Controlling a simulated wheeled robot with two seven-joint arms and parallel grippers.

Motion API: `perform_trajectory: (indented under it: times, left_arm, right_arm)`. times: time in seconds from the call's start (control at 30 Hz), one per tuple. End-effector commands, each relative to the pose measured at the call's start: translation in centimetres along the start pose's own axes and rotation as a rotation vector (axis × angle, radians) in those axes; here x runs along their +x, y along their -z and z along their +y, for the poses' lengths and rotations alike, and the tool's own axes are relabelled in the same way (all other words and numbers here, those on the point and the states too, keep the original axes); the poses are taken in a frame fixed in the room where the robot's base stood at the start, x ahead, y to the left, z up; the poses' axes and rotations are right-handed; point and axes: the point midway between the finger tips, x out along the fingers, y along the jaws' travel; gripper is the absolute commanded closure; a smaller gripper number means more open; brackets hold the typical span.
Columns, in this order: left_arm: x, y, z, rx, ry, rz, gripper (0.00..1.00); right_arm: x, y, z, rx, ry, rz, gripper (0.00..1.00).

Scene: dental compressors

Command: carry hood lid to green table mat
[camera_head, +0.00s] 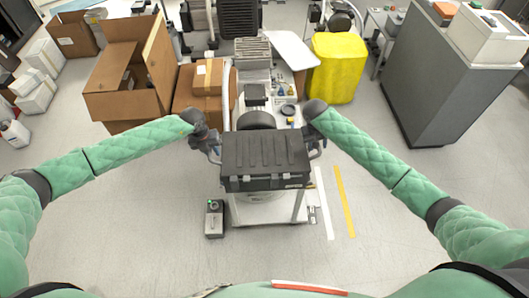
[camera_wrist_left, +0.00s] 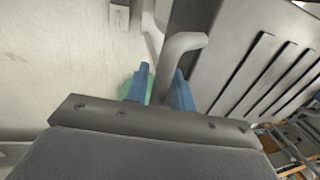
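The hood lid (camera_head: 265,158) is a dark grey ribbed cover in the middle of the head view, level in front of the compressor cart. It also shows in the left wrist view (camera_wrist_left: 245,60), with a curved grey handle (camera_wrist_left: 184,42). My left gripper (camera_head: 213,148) is at the lid's left side. In the left wrist view its blue fingers (camera_wrist_left: 160,88) are closed around the handle. My right gripper (camera_head: 317,148) is at the lid's right handle; its fingers are too small to read. No green table mat can be made out.
A white cart (camera_head: 299,203) with compressor parts stands behind and below the lid. Cardboard boxes (camera_head: 136,75) are at the left, a yellow-covered bin (camera_head: 338,68) and grey cabinet (camera_head: 445,80) at the right. A small grey device (camera_head: 214,218) is on the floor.

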Motion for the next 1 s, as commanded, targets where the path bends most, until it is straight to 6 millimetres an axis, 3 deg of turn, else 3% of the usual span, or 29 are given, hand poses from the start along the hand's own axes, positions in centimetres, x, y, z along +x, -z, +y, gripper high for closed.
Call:
perform_trajectory:
  times: [0.4, 0.53, 0.6, 1.0]
  left_arm:
    - [0.71, 0.01, 0.05, 0.0, -0.001, 0.0, 0.76]
    - [0.7, 0.01, 0.06, 0.0, -0.001, 0.0, 0.99]
    - [0.7, 0.01, 0.06, 0.0, -0.001, 0.0, 1.0]
    - [0.69, 0.01, 0.07, 0.0, -0.001, 0.0, 1.0]
  right_arm:
    - [0.69, 0.01, 0.03, 0.001, 0.0, 0.0, 0.63]
    - [0.68, 0.02, 0.03, 0.001, 0.0, 0.0, 0.86]
    - [0.67, 0.02, 0.03, 0.001, 0.0, 0.0, 1.0]
    - [0.65, 0.03, 0.03, 0.001, 0.0, 0.001, 1.0]
